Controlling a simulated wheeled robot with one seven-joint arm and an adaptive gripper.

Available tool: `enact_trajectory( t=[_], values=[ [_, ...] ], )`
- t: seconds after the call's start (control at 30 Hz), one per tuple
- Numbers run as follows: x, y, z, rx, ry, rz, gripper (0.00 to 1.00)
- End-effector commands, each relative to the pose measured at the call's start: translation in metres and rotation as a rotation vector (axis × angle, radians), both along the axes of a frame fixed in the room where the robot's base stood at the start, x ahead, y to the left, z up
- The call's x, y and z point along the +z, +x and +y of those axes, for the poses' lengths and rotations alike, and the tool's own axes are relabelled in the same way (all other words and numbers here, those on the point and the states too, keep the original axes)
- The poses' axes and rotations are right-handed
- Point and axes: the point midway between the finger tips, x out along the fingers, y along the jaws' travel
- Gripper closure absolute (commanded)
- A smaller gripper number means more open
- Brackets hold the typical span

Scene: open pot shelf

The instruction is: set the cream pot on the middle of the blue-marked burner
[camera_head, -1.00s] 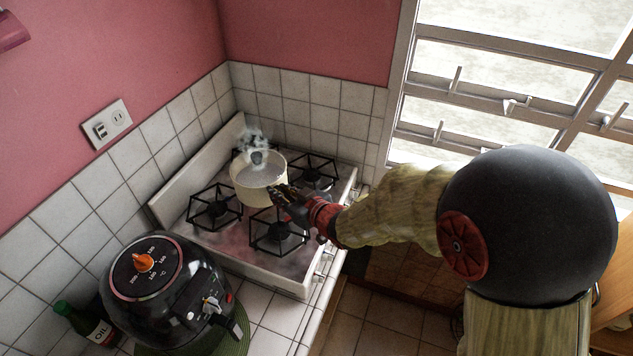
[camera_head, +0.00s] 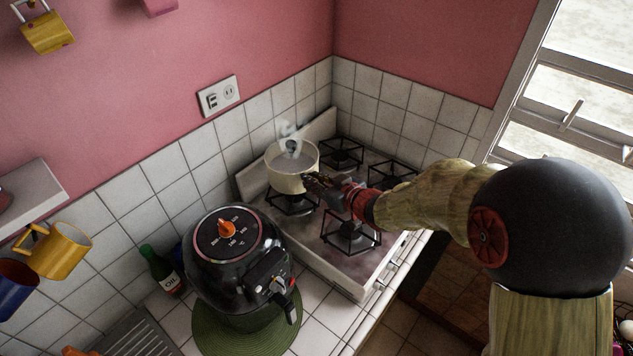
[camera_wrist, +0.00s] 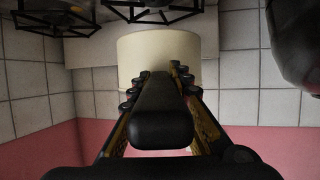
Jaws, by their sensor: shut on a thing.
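The cream pot (camera_head: 291,182) is upright over the back-left burner (camera_head: 293,206) of the stove, with pale wisps above its greyish top. It hides part of that burner; I cannot tell whether its base touches the grate. My gripper (camera_head: 312,183) is shut on the pot at its near right side. No blue mark shows on any burner.
The other burners are bare: back-right (camera_head: 341,152), front-right (camera_head: 392,174) and front-left (camera_head: 350,233). A black air fryer (camera_head: 236,262) stands on a green mat (camera_head: 213,332) left of the stove, beside a green bottle (camera_head: 162,272). A tiled wall (camera_head: 262,121) rises behind.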

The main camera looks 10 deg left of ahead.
Motion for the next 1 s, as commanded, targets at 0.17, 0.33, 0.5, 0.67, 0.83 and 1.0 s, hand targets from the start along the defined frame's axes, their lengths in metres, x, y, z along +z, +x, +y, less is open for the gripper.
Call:
enact_trajectory(
  t=[0.17, 0.33, 0.5, 0.67, 0.83, 1.0],
  values=[
    [-0.007, 0.002, 0.001, 0.0, 0.005, -0.008, 1.0],
    [-0.019, 0.002, 0.0, 0.0, 0.005, -0.008, 1.0],
    [-0.032, 0.002, 0.0, -0.001, 0.005, -0.007, 1.0],
    [-0.042, 0.002, 0.0, -0.001, 0.005, -0.008, 1.0],
    [-0.049, 0.002, 0.0, -0.001, 0.005, -0.009, 1.0],
    [-0.05, 0.002, 0.0, -0.001, 0.005, -0.01, 1.0]
  ],
)
